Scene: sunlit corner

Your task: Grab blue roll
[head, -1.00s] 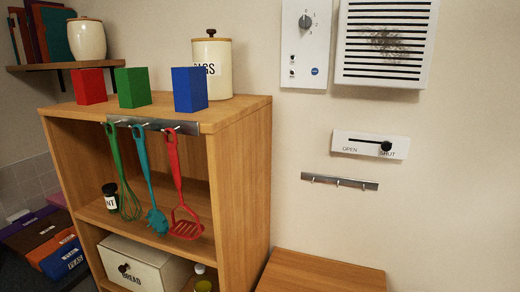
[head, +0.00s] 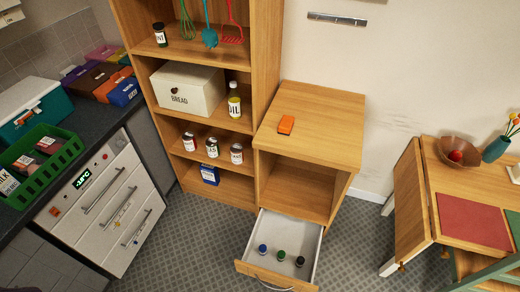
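A small blue roll (head: 263,249) sits in the open white-lined drawer (head: 252,223) at the bottom of the low wooden cabinet (head: 345,100). It is the leftmost of three small rolls in a row. A green roll (head: 281,255) is beside it, and a black roll (head: 300,261) is at the right. The three stand apart from one another. Neither of my grippers shows in the head view.
An orange block (head: 286,125) lies on the low cabinet. The tall shelf (head: 266,50) stands left of it. A table (head: 412,190) with a wooden bowl (head: 458,151) is at the right. Patterned floor (head: 190,250) is clear left of the drawer.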

